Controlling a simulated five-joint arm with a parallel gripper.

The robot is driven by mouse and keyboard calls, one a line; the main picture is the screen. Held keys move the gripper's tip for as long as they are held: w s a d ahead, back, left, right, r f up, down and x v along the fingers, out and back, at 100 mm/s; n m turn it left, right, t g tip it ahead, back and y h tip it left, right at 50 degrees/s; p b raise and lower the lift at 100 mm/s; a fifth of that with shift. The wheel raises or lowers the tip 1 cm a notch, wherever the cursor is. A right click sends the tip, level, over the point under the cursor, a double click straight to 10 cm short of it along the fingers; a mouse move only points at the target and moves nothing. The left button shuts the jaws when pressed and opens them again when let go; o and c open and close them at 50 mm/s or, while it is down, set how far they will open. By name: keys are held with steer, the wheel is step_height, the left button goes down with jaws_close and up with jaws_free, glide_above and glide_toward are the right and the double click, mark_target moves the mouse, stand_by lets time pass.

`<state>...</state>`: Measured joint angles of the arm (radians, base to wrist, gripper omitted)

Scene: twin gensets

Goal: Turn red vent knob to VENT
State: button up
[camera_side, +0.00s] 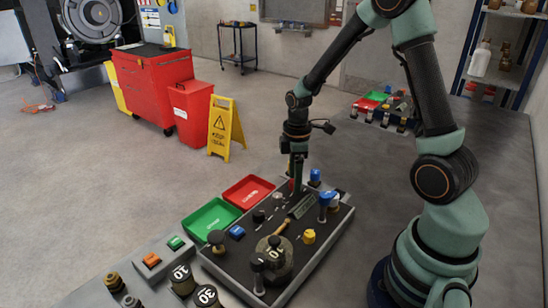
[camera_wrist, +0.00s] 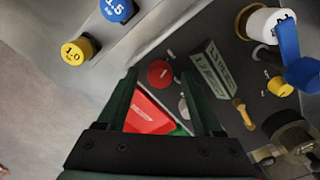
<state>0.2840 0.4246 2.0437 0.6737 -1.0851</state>
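A round red knob (camera_wrist: 160,74) shows in the wrist view, framed between the tips of my gripper's (camera_wrist: 159,80) two dark green fingers. The fingers are apart, with clear gaps on both sides of the knob. In the side view my gripper (camera_side: 297,176) points straight down over the far end of the dark panel (camera_side: 225,262). A bit of red (camera_side: 291,185) shows at its fingertips, mostly hidden. I cannot tell whether the fingertips are level with the knob or above it. No VENT mark is readable, so the knob's setting is unclear.
A grey lettered plate (camera_wrist: 210,68) stands right of the knob. A white cylinder (camera_wrist: 259,24) with a blue handle (camera_wrist: 288,42) and a brass lever (camera_wrist: 243,113) stand farther right. Red (camera_side: 248,191) and green (camera_side: 211,217) trays lie left of the panel.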

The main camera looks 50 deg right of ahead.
steer(key=shift+r, duration=0.1)
step_height(320, 180, up, 12)
stand_by(0.7)
steer(key=s+a+r+m+t, duration=0.5)
steer(key=s+a+r+m, duration=0.2)
steer(key=a+m, duration=0.2)
steer(key=shift+s+a+r+t, duration=0.2)
steer(key=shift+s+a+t, duration=0.1)
steer(key=shift+a, duration=0.45)
steer(key=shift+c, duration=0.3)
